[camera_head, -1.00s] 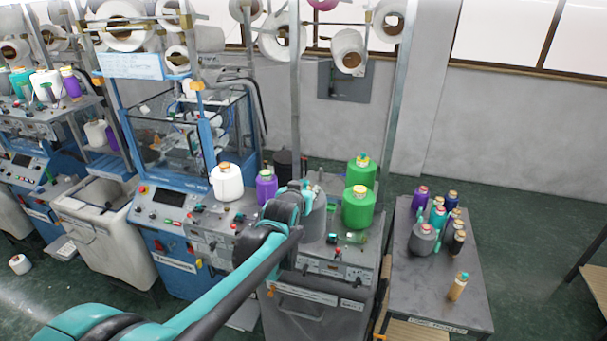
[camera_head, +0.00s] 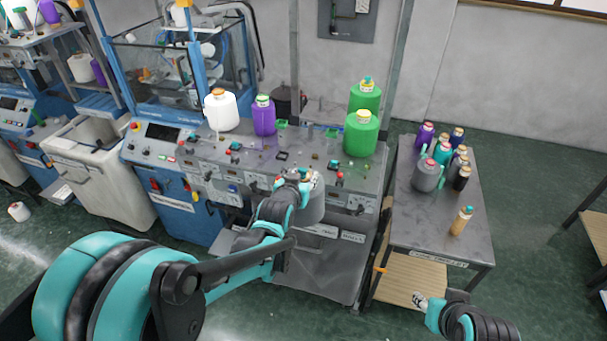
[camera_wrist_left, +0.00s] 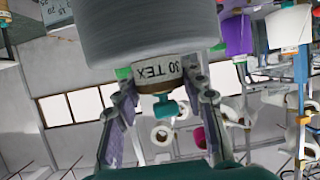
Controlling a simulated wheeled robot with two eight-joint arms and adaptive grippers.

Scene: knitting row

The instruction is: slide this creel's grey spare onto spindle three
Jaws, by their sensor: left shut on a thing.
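My left gripper (camera_head: 300,180) is shut on a grey cone (camera_head: 312,210) and holds it at the front of the machine. In the left wrist view the grey cone (camera_wrist_left: 150,30) fills the top middle, its "30 TEX" neck label between the two fingers (camera_wrist_left: 163,100). A white cone (camera_head: 221,112), a purple cone (camera_head: 264,117) and two green cones (camera_head: 360,135) stand along the machine top. Between purple and green is a gap with small green pieces; I cannot make out a spindle there. My right gripper (camera_head: 422,300) is low at right, too small to read.
A side table (camera_head: 425,225) at right carries another grey cone (camera_head: 428,176), several small coloured cones and a tan one (camera_head: 462,221). A control panel (camera_head: 165,140) with buttons lies left. The wall with a grey box (camera_head: 347,20) is behind.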

